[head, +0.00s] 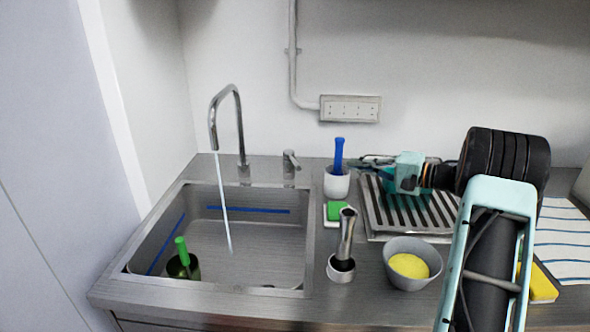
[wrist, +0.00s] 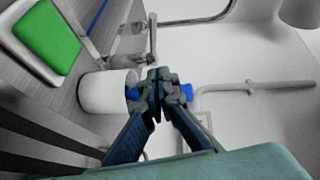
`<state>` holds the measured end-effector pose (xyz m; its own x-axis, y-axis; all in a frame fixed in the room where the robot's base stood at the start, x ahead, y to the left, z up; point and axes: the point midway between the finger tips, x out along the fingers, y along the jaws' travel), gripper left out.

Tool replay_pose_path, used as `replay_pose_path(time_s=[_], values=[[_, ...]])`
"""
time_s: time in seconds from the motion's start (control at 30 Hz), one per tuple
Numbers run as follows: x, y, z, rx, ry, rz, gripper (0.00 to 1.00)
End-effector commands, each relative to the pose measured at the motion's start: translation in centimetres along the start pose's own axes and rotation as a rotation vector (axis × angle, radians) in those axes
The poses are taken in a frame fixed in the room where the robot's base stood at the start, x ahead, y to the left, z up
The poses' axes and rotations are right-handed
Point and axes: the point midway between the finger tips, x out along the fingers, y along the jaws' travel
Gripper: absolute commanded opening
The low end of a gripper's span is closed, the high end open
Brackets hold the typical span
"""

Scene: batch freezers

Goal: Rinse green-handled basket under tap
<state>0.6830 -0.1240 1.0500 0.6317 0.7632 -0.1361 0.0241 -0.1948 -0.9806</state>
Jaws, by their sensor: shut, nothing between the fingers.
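The green-handled basket (head: 183,266) is in the front left corner of the sink (head: 255,272), with its green handle (head: 181,248) upright. The basket's body is dark and partly hidden by the sink's front edge. The tap (head: 240,130) arches over the sink, and a thin stream of water (head: 223,205) falls from it, to the right of the basket and apart from it. My gripper (head: 366,161) is shut and empty, over the counter right of the sink. In the wrist view its fingertips (wrist: 157,80) meet in front of a blue handle (wrist: 186,93).
A white cup (head: 337,183) with the blue handle stands beside my gripper. A small lever (head: 290,160) stands behind the sink.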

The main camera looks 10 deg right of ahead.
Motion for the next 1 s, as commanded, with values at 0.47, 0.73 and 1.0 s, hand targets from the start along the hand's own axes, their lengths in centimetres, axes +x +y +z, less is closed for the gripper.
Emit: replay_pose_path(time_s=[0.47,0.73,1.0], values=[[5.9,0.2,0.7,0.004,-0.024,-0.005,0.00],[10.8,0.1,1.6,0.005,-0.021,-0.005,0.00],[12.5,0.1,3.4,0.005,-0.019,-0.004,0.00]])
